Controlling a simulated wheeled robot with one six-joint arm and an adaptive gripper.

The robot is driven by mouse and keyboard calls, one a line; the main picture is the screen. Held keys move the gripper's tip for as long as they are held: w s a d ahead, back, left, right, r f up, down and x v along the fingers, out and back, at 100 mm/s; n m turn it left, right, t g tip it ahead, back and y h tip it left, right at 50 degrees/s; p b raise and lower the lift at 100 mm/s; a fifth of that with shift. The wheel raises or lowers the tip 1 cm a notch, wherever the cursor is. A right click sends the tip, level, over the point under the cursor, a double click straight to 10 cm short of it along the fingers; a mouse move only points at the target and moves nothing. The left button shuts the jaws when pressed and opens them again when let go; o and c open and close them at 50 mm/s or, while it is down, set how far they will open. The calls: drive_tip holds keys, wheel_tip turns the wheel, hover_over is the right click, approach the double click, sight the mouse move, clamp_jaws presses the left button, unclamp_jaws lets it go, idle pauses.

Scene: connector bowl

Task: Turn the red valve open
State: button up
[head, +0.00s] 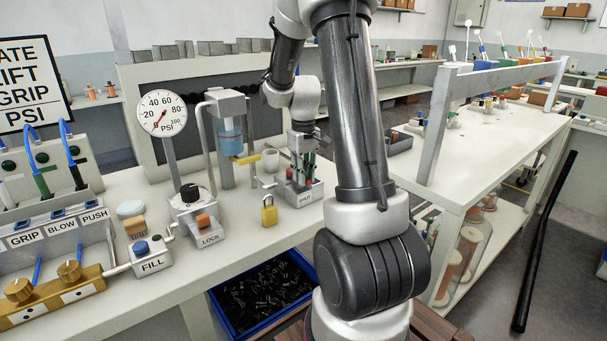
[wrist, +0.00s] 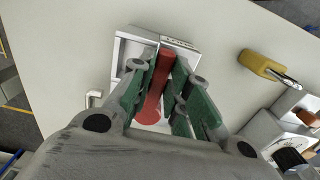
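The red valve (wrist: 155,88) is a long red lever on a small light-grey block (wrist: 188,45). In the head view its red part (head: 290,173) shows low beside my gripper, above a plate that reads SHUT (head: 306,197). My gripper (wrist: 164,72) points down at the block, with a green-padded finger on each side of the lever. The fingers look closed in on the lever near its base, though contact is hard to see. In the head view my gripper (head: 302,168) is over the block and partly hides the lever.
A yellow padlock (head: 269,212) stands left of the block. A blue bin (head: 262,300) of dark pieces sits below the bench edge.

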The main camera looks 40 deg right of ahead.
clamp_jaws()
drive_tip(key=shift+d, duration=0.15)
drive_tip(key=n, duration=0.1)
drive_tip(key=d+n, duration=0.1)
drive_tip(key=n, duration=0.1)
drive_tip(key=d+n, duration=0.1)
drive_tip(key=shift+w+d+n, duration=0.1)
drive_tip(key=shift+w+n, duration=0.2)
drive_tip(key=d+n, duration=0.1)
drive_tip(key=n, duration=0.1)
drive_tip(key=w+d+n, duration=0.1)
drive_tip(key=n, duration=0.1)
drive_tip(key=shift+w+n, duration=0.15)
drive_tip(key=shift+n, duration=0.15)
drive_tip(key=w+n, duration=0.1)
drive_tip(key=n, duration=0.1)
drive_tip(key=w+d+n, duration=0.1)
drive_tip(key=n, duration=0.1)
drive_tip(key=shift+d, duration=0.1)
drive_tip(key=shift+w+d+n, duration=0.1)
drive_tip(key=shift+w+n, duration=0.45)
drive_tip(key=shift+n, duration=0.65)
drive_tip(key=shift+w+d+n, duration=0.1)
drive_tip(key=shift+w+n, duration=0.45)
drive_tip(key=shift+n, duration=0.65)
